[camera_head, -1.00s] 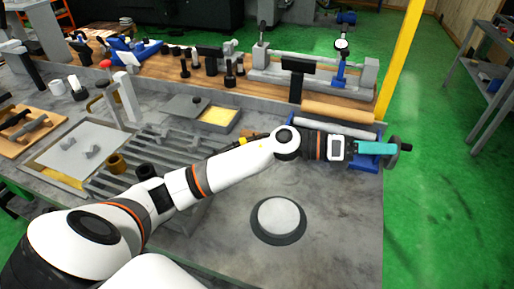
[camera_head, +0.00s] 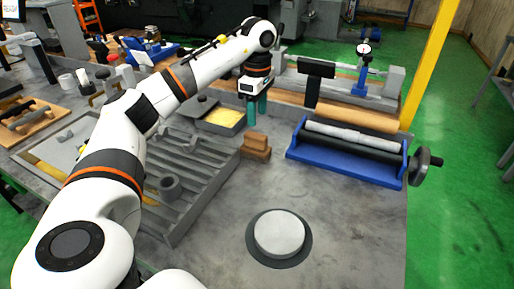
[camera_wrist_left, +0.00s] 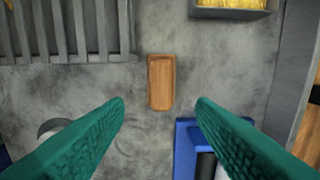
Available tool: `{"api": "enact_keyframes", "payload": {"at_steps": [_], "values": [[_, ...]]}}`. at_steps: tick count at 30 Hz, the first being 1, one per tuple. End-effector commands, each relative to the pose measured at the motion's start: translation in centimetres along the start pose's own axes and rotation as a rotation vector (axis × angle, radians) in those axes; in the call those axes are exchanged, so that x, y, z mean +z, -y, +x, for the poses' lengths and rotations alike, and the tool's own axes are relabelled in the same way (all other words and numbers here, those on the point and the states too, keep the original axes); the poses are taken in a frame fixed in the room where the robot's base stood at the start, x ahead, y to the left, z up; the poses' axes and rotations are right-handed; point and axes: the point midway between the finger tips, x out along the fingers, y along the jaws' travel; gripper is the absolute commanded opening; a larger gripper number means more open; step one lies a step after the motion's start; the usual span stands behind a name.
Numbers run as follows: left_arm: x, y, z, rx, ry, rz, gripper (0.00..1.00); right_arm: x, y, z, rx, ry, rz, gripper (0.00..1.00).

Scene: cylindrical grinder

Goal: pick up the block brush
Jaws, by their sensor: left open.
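The block brush, a small brown wooden block (camera_head: 256,146), sits on the grey table between the slotted grey rack and the blue roller stand. It also shows in the left wrist view (camera_wrist_left: 160,82), upper middle, with its long side running up and down. My left gripper (camera_head: 256,112) points down with teal fingers, above the brush in the head view. In the left wrist view its fingers (camera_wrist_left: 160,102) are wide apart with nothing between them, and the brush lies beyond the tips. The underside of the brush is hidden. My right gripper is not in view.
The blue roller stand (camera_head: 345,165) with a hand crank stands right of the brush. The slotted rack (camera_head: 195,200) is to its left, and an open tray with yellow contents (camera_head: 222,117) is behind. A round white disc (camera_head: 279,233) lies in front on otherwise clear table.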

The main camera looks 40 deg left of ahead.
Motion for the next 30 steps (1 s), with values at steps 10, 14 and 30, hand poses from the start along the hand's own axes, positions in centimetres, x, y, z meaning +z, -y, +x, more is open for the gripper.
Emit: {"api": "enact_keyframes", "payload": {"at_steps": [10, 14, 30], "values": [[0.0, 0.0, 4.0, 0.0, -0.002, 0.0, 0.51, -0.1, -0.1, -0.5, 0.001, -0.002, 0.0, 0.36], [0.3, 0.0, 5.5, 0.003, -0.001, 0.0, 0.51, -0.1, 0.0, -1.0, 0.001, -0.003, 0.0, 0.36], [0.5, 0.1, 9.1, -0.001, -0.003, 0.001, 0.48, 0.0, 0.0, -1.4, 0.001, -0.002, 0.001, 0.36]]}}
